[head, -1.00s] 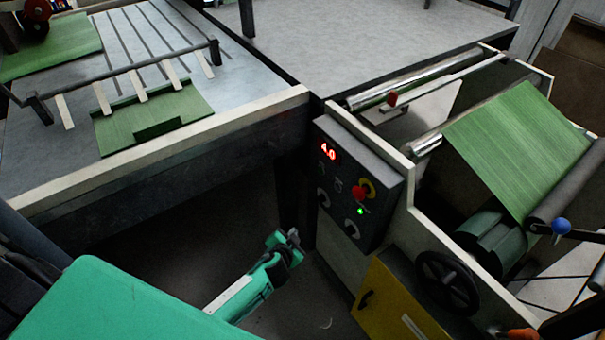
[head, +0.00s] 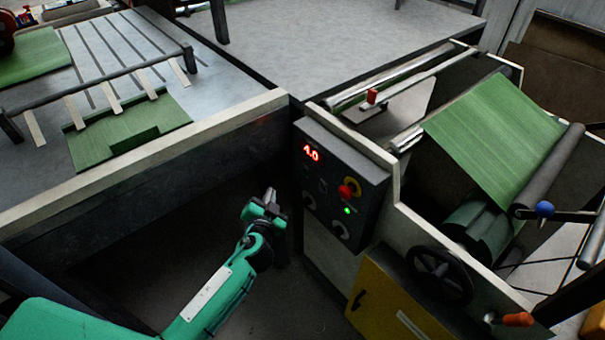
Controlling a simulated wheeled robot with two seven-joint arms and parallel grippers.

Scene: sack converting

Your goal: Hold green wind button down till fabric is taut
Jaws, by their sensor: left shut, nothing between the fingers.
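The control panel (head: 340,178) is a dark box on the near side of the winding machine. It has a red display (head: 311,152) reading 4.0, a red stop knob (head: 346,190) on a yellow ring, and a small lit green button (head: 348,210) below that. The green fabric (head: 495,135) runs as a flat-looking sheet from the front roller down toward a roll (head: 481,228). My left gripper (head: 272,201) is shut and empty, to the left of the panel and apart from it. My right gripper is out of view.
A blue-knobbed lever (head: 545,209) stands at the right. The slatted table (head: 120,60) with green pieces is at the left; its pale edge rail (head: 150,160) runs near my left arm.

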